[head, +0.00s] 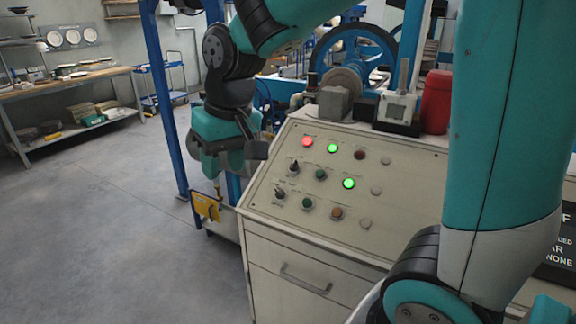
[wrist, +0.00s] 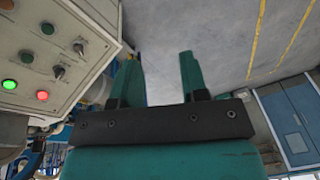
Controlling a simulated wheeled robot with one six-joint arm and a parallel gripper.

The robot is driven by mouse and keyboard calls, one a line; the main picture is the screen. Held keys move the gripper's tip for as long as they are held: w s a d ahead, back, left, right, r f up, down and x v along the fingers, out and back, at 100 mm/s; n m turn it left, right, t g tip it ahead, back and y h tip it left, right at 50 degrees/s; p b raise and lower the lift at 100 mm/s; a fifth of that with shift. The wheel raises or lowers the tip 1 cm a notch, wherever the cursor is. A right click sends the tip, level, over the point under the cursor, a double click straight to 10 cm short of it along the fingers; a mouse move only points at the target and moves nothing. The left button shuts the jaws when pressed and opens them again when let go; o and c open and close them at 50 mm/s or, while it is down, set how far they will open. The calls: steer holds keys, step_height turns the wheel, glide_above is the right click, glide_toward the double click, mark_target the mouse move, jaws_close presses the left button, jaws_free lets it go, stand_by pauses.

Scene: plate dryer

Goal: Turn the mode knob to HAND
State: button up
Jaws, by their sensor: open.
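The control panel (head: 330,235) has a sloping cream top with two black-handled selector knobs at its left side, an upper one (head: 294,168) and a lower one (head: 279,194). Their labels are too small to read, so I cannot tell which is the mode knob or where it points. The wrist view shows the two knobs, one (wrist: 58,72) and another (wrist: 79,47), at the left. My gripper (wrist: 160,60) is open and empty, its two fingers over bare floor, apart from the knobs. In the head view it is beside the panel's upper left edge, its fingers partly hidden.
The panel also carries a lit red lamp (head: 307,142), lit green lamps (head: 333,148) and several buttons. A yellow tag (head: 206,206) hangs left of the panel, near a blue post (head: 168,110). A red canister (head: 436,102) stands behind. Floor at left is clear.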

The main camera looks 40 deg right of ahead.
steer(key=w+d+f+m+h+b, duration=0.25)
steer(key=w+d+m, duration=0.45)
steer(key=w+d, duration=0.55)
steer(key=m+h, duration=0.3)
steer(key=m, duration=0.4)
glide_toward(293, 163)
steer(key=shift+g, duration=0.4)
steer(key=p+x, duration=0.1)
steer(key=x, duration=0.2)
steer(key=p+x, duration=0.1)
steer(key=x, duration=0.2)
steer(key=p+x, duration=0.1)
steer(key=x, duration=0.3)
steer(key=shift+w+d, duration=0.15)
steer(key=shift+w, duration=0.25)
steer(key=c, duration=0.6)
